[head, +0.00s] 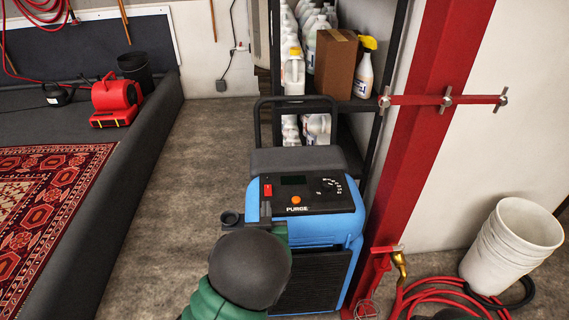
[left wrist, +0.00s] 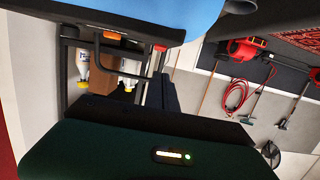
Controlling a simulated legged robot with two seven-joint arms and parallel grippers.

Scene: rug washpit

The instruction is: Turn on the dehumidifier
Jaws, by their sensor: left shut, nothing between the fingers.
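The dehumidifier (head: 347,224) is a blue upright unit with a black sloping control panel (head: 312,203). The panel carries a red switch (head: 267,190) at its left, an orange button (head: 296,200) above the word PURGE, a dark display (head: 293,180) and a dial (head: 328,186). My left gripper (head: 266,210) is shut and empty at the panel's left front edge, just below the red switch; whether it touches is unclear. My arm's dark round joint hides part of the unit's front. The left wrist view shows the blue body (left wrist: 180,15) close by. My right gripper is not in view.
A shelf rack (head: 345,120) with jugs, a box and a spray bottle stands behind the unit. A red post (head: 425,130) is close at right, with white buckets (head: 510,245) and red hose (head: 440,290) beyond. A rug pit (head: 120,170) lies left; the floor between is clear.

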